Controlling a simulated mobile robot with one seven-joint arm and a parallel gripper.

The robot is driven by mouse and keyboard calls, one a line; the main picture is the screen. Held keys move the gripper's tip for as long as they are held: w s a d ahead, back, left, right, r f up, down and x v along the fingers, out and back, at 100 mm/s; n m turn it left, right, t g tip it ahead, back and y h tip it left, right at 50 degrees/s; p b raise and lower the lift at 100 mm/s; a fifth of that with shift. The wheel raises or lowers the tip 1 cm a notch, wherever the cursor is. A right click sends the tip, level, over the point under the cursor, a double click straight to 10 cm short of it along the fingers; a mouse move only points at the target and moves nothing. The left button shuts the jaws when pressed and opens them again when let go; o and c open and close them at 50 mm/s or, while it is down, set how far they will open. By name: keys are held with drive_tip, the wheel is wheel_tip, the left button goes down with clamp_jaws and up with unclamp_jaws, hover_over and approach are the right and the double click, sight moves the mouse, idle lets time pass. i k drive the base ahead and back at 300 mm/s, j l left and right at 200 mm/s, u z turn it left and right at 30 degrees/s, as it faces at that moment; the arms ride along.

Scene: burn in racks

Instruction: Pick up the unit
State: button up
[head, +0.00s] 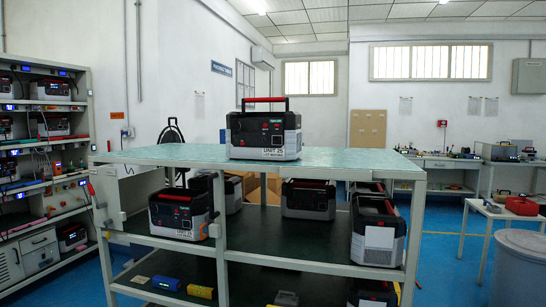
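A unit (263,134) with a black and grey case, a red-trimmed carrying handle on top and a white label reading "UNIT 25" stands upright on the green top of a grey metal rack (170,156). More similar units stand on the shelf below: one at the left (180,213), one in the middle (308,199) and one at the right (377,231) with a blank-looking white label. My gripper is not in view.
The rack top is otherwise clear. Its lowest shelf holds a blue item (166,283) and a yellow item (200,291). A shelving rack (40,190) with several devices stands left. A small table (490,207) and a grey bin (518,265) stand right. Some blue floor is open.

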sight(247, 138)
drive_tip(key=i+j+z, duration=0.2)
drive_tip(key=i+j, duration=0.3)
drive_tip(key=i, duration=0.3)
drive_tip(key=i+j+z, duration=0.15)
drive_tip(key=i+j, duration=0.5)
drive_tip(key=i, duration=0.15)
